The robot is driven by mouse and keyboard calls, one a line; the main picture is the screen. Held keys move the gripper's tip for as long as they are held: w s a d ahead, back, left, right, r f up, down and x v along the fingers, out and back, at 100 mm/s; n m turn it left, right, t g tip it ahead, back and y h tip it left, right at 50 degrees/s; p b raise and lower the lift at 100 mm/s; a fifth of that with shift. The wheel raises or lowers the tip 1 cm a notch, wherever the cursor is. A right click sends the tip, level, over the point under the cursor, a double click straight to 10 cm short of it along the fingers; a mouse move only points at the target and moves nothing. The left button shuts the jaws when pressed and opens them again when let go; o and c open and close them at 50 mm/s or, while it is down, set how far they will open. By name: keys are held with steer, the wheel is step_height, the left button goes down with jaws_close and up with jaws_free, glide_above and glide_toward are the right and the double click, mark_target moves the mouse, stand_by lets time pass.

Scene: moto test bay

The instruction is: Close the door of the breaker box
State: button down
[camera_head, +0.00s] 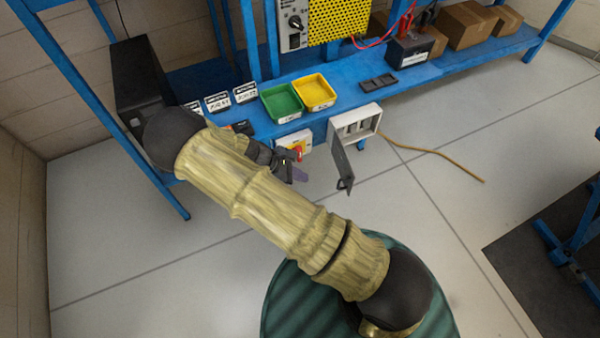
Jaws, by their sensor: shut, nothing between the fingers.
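The breaker box (365,121) is a light grey box fixed at the front edge of the blue bench. Its front opening shows, with dark breakers (357,127) inside. Its dark grey door (341,165) stands open, hanging out toward me from the box's left side. My gripper (296,176) is shut and empty, to the left of the door and apart from it in the picture. My forearm hides part of the gripper, and its fingertips are small and hard to make out.
A grey switch box with a red and yellow knob (297,150) sits left of the breaker box, close behind my gripper. Green (282,102) and yellow (314,91) bins stand on the blue bench (350,88). A tan cable (440,153) runs right. Floor in front is clear.

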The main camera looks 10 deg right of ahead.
steer(key=d+f+p, duration=0.2)
steer(key=d+f, duration=0.3)
steer(key=d, duration=0.3)
steer(key=shift+s+d, duration=0.25)
steer(key=shift+d, duration=0.15)
